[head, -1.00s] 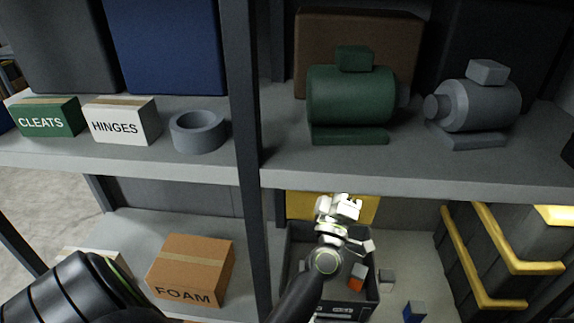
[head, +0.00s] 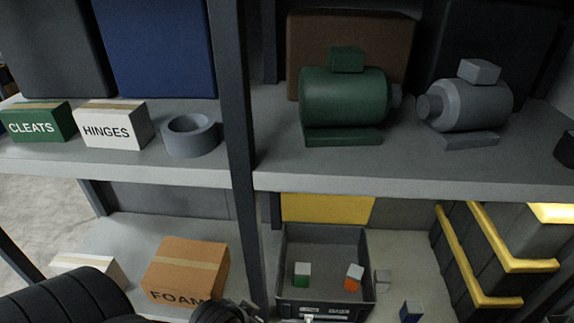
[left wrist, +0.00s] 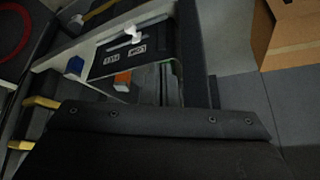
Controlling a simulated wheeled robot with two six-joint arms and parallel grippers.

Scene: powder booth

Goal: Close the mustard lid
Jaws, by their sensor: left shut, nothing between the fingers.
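The mustard lid (head: 328,208) stands upright behind the dark open box (head: 371,262) on the lower shelf in the head view. The box is uncovered and its inside shows. My left gripper is mostly below the head view's bottom edge. A small pale part of it (head: 308,319) shows in front of the box's labelled front. In the left wrist view its pale fingertips (left wrist: 132,34) are shut and empty beside the box's front (left wrist: 112,66). I cannot tell whether they touch it. The lid cannot be made out in that view. My right gripper is out of view.
A green-and-white block (head: 302,274) and an orange-and-white block (head: 353,277) lie in the box. A grey block (head: 382,280) and a blue block (head: 411,311) are to its right. A shelf post (head: 240,130) and the FOAM carton (head: 186,270) are left. The upper shelf (head: 400,170) overhangs.

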